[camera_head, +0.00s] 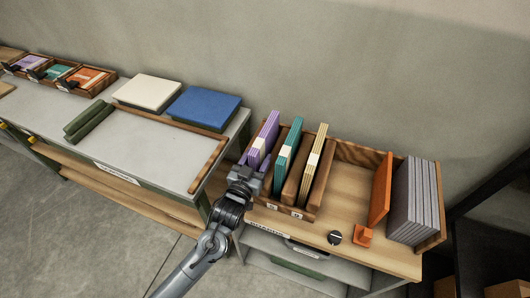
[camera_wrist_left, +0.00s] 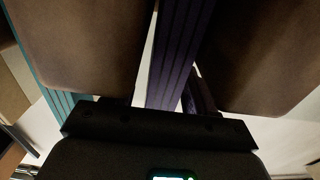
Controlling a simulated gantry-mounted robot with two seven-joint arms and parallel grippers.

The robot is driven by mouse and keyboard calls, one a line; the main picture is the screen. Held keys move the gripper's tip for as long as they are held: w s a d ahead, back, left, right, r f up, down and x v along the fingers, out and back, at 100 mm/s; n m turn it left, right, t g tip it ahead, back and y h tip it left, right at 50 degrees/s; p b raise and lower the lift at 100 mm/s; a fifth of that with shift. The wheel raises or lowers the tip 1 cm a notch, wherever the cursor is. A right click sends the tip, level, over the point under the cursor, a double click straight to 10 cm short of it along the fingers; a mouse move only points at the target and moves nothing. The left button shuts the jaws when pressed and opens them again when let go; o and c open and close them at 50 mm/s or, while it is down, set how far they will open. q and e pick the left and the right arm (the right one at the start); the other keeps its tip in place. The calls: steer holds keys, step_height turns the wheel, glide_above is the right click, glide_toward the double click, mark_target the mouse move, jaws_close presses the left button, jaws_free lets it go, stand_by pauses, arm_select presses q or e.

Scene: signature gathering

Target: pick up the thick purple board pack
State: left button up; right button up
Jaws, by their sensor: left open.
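The thick purple board pack (camera_head: 267,134) stands upright in the leftmost slot of a wooden rack, with a pale band around it. My left gripper (camera_head: 250,171) is open at the front of this slot, right at the near end of the pack, and hides its lower part. In the left wrist view the purple pack (camera_wrist_left: 177,50) rises straight ahead of the gripper, between two brown wooden dividers. The fingertips are mostly hidden there, and I cannot tell whether they touch the pack. My right gripper is not in view.
A teal pack (camera_head: 287,157) and a yellow-cream pack (camera_head: 314,163) stand in neighbouring slots, close on the right. Grey boards (camera_head: 413,200) and an orange panel (camera_head: 380,190) stand further right. A blue board (camera_head: 203,107) and a cream board (camera_head: 148,91) lie on the left bench.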

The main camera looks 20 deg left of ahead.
arm_select(q)
steer(key=shift+w, duration=0.8)
jaws_close()
steer(key=shift+r, duration=0.1)
